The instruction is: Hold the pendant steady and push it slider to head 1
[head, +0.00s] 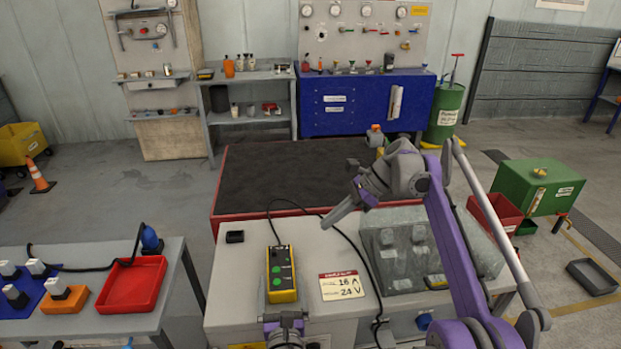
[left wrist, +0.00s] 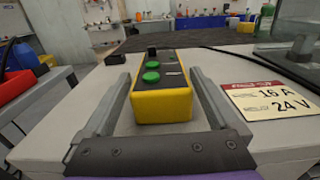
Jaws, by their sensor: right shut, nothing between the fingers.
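The pendant (head: 284,288) is a yellow box with a dark face and two green buttons, lying on the light bench top. In the left wrist view the pendant (left wrist: 161,108) lies between the two fingers of my left gripper (left wrist: 162,85), which is open with a gap visible on both sides. A small black knob (left wrist: 152,53), perhaps the slider, stands at the pendant's far end; its setting is unreadable. In the head view my left gripper (head: 284,318) is at the pendant's near end. My right gripper (head: 330,223) is shut and empty, above and right of the pendant.
A cable loops beyond and right of the pendant. A label plate (head: 342,286) reading 16 A, 24 V and a grey clear-covered box (head: 407,225) lie to the right. A small black block (head: 235,237) sits left. A red tray (head: 133,285) is on the left table.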

